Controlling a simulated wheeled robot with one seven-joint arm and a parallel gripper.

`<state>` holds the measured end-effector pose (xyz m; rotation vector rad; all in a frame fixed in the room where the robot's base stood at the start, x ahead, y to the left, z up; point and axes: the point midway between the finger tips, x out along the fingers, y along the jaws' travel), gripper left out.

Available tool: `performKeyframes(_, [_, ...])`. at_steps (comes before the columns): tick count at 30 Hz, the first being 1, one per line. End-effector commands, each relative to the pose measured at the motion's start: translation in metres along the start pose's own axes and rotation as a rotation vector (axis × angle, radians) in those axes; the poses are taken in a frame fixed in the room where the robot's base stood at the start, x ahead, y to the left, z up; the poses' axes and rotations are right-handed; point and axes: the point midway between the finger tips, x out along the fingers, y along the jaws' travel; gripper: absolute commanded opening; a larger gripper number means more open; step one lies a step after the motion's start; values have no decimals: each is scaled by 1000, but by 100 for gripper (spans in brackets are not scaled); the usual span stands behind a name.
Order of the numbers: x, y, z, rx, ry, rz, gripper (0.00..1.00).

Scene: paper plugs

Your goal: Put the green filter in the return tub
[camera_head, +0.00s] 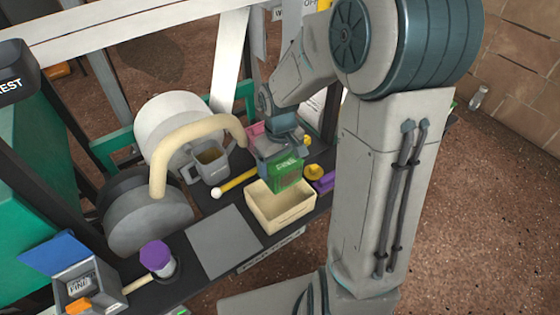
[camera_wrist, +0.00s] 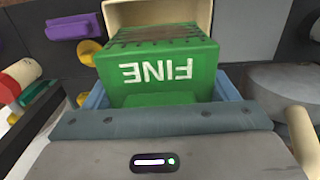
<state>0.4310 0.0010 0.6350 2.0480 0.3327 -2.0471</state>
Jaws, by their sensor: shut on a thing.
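The green filter (camera_head: 287,175) is boxy and hangs in my gripper (camera_head: 280,155), which is shut on it. In the wrist view the green filter (camera_wrist: 160,75) carries the white word FINE, upside down, and has a brown pleated side. The cream return tub (camera_head: 281,210) is open at the top and stands at the shelf's front edge. In the head view the filter is over the tub's back part; the exact height cannot be told. In the wrist view part of the tub (camera_wrist: 200,12) shows behind the filter.
A grey plate (camera_head: 223,241) lies left of the tub. A purple part (camera_head: 325,182) and a yellow knob (camera_head: 314,171) are close on its right. A grey mug-like container (camera_head: 210,163), a yellow rod (camera_head: 238,181) and a curved cream pipe (camera_head: 160,160) stand behind and left.

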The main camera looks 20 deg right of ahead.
Motion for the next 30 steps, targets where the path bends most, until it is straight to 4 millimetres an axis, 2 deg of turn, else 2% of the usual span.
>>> performKeyframes(30, [96, 2, 0, 9, -1, 0, 55])
